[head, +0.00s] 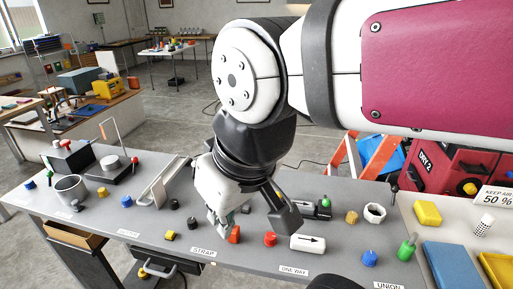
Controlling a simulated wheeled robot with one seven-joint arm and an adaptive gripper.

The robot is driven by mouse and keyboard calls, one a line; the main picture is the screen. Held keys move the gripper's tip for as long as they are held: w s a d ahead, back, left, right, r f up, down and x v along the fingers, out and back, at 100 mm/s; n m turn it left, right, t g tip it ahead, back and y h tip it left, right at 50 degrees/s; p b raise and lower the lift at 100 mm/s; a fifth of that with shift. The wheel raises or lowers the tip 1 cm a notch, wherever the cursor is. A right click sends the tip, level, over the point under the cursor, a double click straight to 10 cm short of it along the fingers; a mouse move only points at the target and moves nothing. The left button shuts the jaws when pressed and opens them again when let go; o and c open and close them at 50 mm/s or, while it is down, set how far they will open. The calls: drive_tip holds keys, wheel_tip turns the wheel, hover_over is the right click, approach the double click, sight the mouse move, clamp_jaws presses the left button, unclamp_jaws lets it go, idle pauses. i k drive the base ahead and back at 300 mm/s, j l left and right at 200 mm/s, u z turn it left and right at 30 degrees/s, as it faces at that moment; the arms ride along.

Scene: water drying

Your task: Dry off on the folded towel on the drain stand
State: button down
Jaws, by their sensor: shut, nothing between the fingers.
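My gripper (250,222) hangs over the middle of the grey bench, pointing down, shut with nothing held. Its fingertips are close above small parts near the front edge; I cannot tell whether they touch any. A flat blue pad (452,268) lies on the pale surface at the right and may be the folded towel. A yellow-edged piece (497,268) beside it is cut off by the frame. I cannot make out a drain stand for certain. My gripper is well left of the blue pad.
The grey bench (130,222) carries several small coloured parts. A red piece (270,240) and a white arrow block (308,243) are near my gripper. A yellow block (428,213), a green-topped part (407,247) and a sign (496,197) stand right. A metal cup (71,189) stands left.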

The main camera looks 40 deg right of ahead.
sight(452, 267)
drive_tip(key=j+z, duration=0.25)
drive_tip(key=z, duration=0.25)
drive_tip(key=j+z, duration=0.2)
drive_tip(key=z, duration=0.25)
drive_tip(key=l+z, duration=0.95)
drive_tip(key=l, duration=0.25)
drive_tip(key=k, duration=0.8)
